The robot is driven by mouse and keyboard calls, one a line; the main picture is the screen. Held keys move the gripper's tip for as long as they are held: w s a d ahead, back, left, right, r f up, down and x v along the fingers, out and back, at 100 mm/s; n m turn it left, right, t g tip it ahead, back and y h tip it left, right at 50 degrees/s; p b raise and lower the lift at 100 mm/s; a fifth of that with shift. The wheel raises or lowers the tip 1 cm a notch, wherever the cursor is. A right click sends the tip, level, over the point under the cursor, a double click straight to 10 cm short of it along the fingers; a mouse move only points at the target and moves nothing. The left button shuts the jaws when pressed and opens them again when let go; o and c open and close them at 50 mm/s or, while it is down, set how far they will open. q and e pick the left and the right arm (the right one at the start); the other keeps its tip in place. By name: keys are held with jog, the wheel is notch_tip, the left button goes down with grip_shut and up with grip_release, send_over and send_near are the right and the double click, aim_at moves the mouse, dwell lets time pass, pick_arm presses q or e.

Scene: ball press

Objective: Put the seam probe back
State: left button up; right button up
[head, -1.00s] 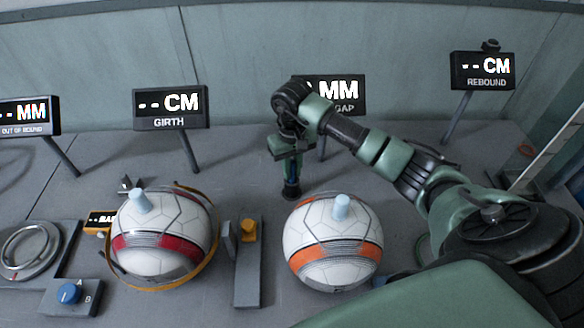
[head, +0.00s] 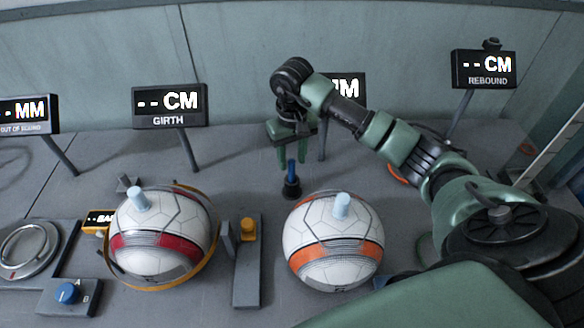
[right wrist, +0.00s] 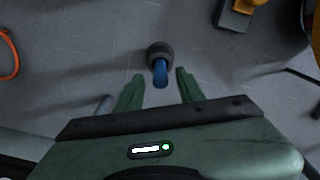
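The seam probe (head: 291,175) is a blue stick standing upright in a small dark round holder (head: 291,189) on the table, behind the ball with the orange band. It also shows in the right wrist view (right wrist: 160,72), its blue top ahead of and between the fingertips. My right gripper (head: 293,158) is open and empty, above and just behind the probe. My left gripper is out of view.
A ball with a red band (head: 158,235) sits in a yellow ring at left. A ball with an orange band (head: 333,250) stands in front of the holder. A grey stand with a yellow block (head: 248,230) lies between them. Display signs (head: 170,105) line the back.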

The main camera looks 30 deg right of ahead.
notch_tip(320, 180, up, 8)
jog(key=shift+b, duration=0.5)
